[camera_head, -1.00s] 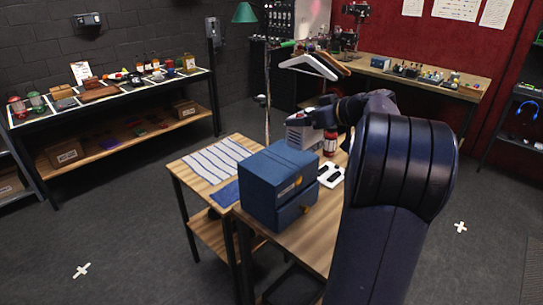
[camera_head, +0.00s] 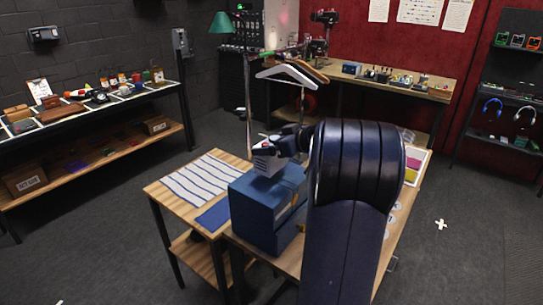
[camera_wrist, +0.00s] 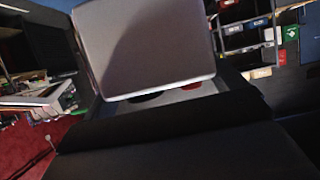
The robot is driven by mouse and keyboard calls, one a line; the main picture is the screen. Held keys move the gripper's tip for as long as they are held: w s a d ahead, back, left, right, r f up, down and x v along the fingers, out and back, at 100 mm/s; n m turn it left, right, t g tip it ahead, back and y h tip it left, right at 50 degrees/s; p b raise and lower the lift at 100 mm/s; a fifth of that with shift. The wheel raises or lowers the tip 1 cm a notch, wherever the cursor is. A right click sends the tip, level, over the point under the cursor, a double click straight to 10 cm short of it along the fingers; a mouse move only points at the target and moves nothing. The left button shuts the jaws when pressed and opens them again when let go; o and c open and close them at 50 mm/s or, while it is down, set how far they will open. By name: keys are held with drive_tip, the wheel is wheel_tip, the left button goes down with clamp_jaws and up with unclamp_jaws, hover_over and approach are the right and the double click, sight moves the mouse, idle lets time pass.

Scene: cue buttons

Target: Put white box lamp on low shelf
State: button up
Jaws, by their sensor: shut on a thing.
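My gripper (camera_head: 281,145) is shut on the white box lamp (camera_head: 267,162), a pale grey-white box. In the head view it appears at or just above the back of the blue drawer box (camera_head: 254,211); I cannot tell whether they touch. In the wrist view the lamp (camera_wrist: 145,45) fills the upper middle, close to the camera, and hides the fingertips. A small wooden side table has a low shelf (camera_head: 192,258), partly hidden by its top. The long left table also has a lower wooden shelf (camera_head: 92,170).
A striped cloth (camera_head: 200,179) and a blue cloth (camera_head: 213,215) lie on the side table. A cardboard box (camera_head: 25,180) and other items stand on the long table's lower shelf. White hangers (camera_head: 290,73) hang behind my gripper. The floor at left is open.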

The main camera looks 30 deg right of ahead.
drive_tip(key=shift+f, duration=1.6)
drive_tip(key=o, duration=1.1)
drive_tip(key=shift+f, duration=0.2)
drive_tip(key=shift+c, duration=0.2)
